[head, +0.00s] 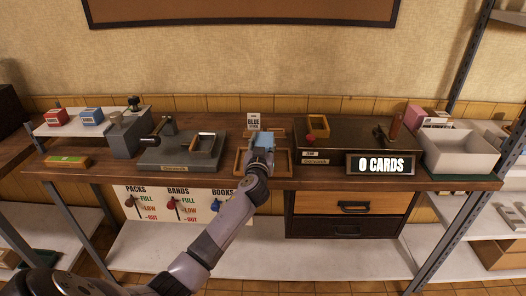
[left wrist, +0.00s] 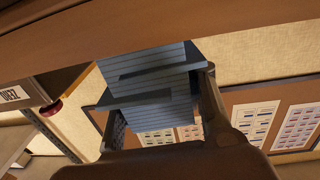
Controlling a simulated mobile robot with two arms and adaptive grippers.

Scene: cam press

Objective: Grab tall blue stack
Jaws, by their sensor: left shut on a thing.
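In the left wrist view the stack (left wrist: 155,84) shows as several blue-grey layers, some jutting out unevenly, between the two dark fingers of the left gripper (left wrist: 160,100). Whether the stack touches the tray cannot be told. My right gripper is not in view.
A grey press (head: 180,152) stands left of the tray. Right of it are a dark unit with a small wooden box (head: 317,127), a "0 CARDS" display (head: 381,164) and a white bin (head: 460,152). Red and blue boxes (head: 92,116) sit at the far left.

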